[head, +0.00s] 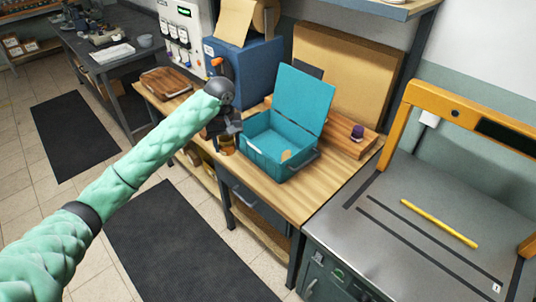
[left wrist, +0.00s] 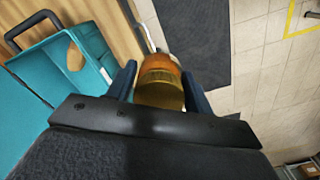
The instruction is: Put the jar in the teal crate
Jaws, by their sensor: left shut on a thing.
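The jar (head: 226,144) is small and amber, and my left gripper (head: 222,130) is shut on it. In the left wrist view the jar (left wrist: 160,85) sits between the two dark fingers. My right gripper is in neither view.
A grey worktop (head: 400,225) with a yellow bar (head: 438,223) is at the right. Dark mats (head: 180,240) cover part of the floor.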

